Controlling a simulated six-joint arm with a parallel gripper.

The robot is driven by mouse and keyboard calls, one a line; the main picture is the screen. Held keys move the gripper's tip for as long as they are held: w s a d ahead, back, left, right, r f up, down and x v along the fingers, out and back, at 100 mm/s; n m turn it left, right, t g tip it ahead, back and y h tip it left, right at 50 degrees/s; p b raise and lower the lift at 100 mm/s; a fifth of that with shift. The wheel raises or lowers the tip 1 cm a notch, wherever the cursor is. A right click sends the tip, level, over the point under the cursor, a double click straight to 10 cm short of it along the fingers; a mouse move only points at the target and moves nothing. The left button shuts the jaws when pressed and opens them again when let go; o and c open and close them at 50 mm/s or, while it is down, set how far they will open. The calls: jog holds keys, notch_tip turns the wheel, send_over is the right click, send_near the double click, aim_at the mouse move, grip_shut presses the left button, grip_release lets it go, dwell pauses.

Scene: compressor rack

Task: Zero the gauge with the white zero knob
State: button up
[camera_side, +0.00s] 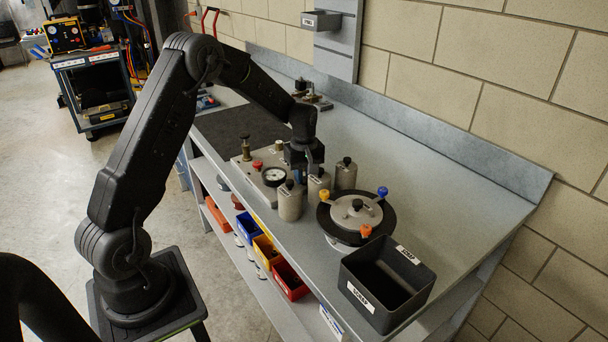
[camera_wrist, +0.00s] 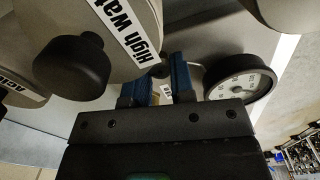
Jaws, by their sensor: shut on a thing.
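The round gauge (camera_side: 274,177) with a white dial and black rim sits on a pale panel on the bench. It also shows at the right in the wrist view (camera_wrist: 240,86), just beside my fingers. My gripper (camera_side: 302,172) points down behind the grey cylinders, right of the gauge. In the wrist view its blue fingers (camera_wrist: 160,88) are closed around a small pale part with a tiny label near it. This appears to be the white zero knob (camera_wrist: 156,98), mostly hidden by the fingers. The side view hides the knob behind my gripper and the cylinders.
Several grey cylinders with black knobs (camera_side: 290,203) stand close in front; one labelled "High wat..." (camera_wrist: 125,25) is close to my fingers. A round black-rimmed unit (camera_side: 335,231) and dark bin (camera_side: 408,255) stand rightward.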

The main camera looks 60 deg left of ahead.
grip_shut()
jog(key=shift+m, duration=2.8)
jog(key=o, duration=0.6)
grip_release()
